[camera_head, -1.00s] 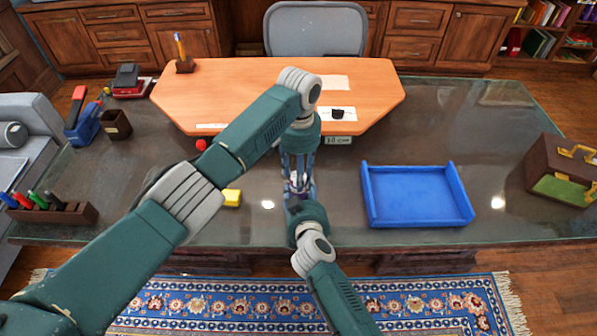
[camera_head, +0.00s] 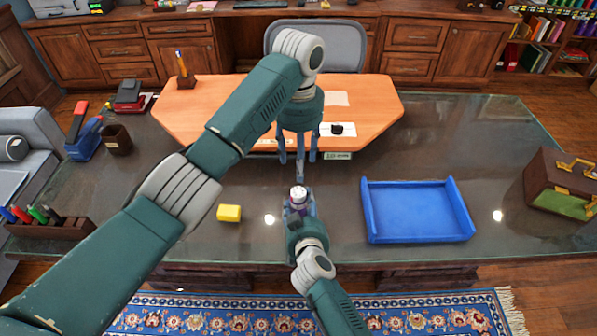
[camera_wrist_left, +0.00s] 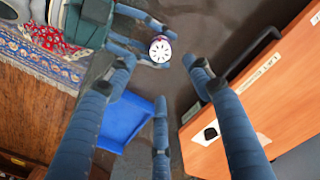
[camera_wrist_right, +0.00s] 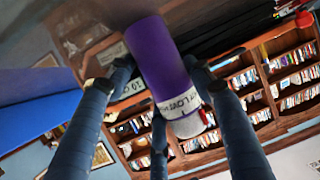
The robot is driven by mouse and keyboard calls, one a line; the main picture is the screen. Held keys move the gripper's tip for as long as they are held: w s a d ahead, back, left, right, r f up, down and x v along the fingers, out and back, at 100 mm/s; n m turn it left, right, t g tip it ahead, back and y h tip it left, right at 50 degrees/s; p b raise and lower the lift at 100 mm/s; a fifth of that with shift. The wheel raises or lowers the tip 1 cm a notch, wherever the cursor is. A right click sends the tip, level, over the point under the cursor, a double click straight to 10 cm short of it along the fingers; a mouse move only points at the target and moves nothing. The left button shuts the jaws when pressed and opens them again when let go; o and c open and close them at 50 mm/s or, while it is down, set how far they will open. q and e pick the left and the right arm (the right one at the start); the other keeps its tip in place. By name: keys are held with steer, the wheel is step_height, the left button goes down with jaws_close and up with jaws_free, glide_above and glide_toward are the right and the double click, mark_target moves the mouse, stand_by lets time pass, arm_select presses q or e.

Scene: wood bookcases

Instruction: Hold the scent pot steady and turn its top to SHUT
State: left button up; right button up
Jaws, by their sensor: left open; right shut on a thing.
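The scent pot (camera_head: 298,197) is upright, held by my right gripper (camera_head: 299,212) near the desk's front edge. In the right wrist view its body is a purple cylinder (camera_wrist_right: 157,55) between the fingers, with a white lettered band; "LOW" is readable, other words are hidden or blurred. A small red mark shows beside the band. My left gripper (camera_head: 298,162) is open and empty, pointing down, above and apart from the pot. In the left wrist view the pot's white top (camera_wrist_left: 160,48) shows dark slots, beyond the open fingers. I cannot read the top's setting.
A blue tray (camera_head: 418,238) lies right of the pot, and a yellow block (camera_head: 229,213) lies left of it. An orange desk section (camera_head: 375,98) is behind. A brown case (camera_head: 562,183) stands far right, a pen rack (camera_head: 50,230) far left. The glass desktop between is mostly clear.

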mark_target(299, 191)
arm_select(q)
steer(key=shift+r, duration=0.5)
step_height(299, 191, down, 12)
steer(key=n, duration=0.3)
steer(key=shift+f+n, duration=0.1)
steer(key=shift+n, duration=0.2)
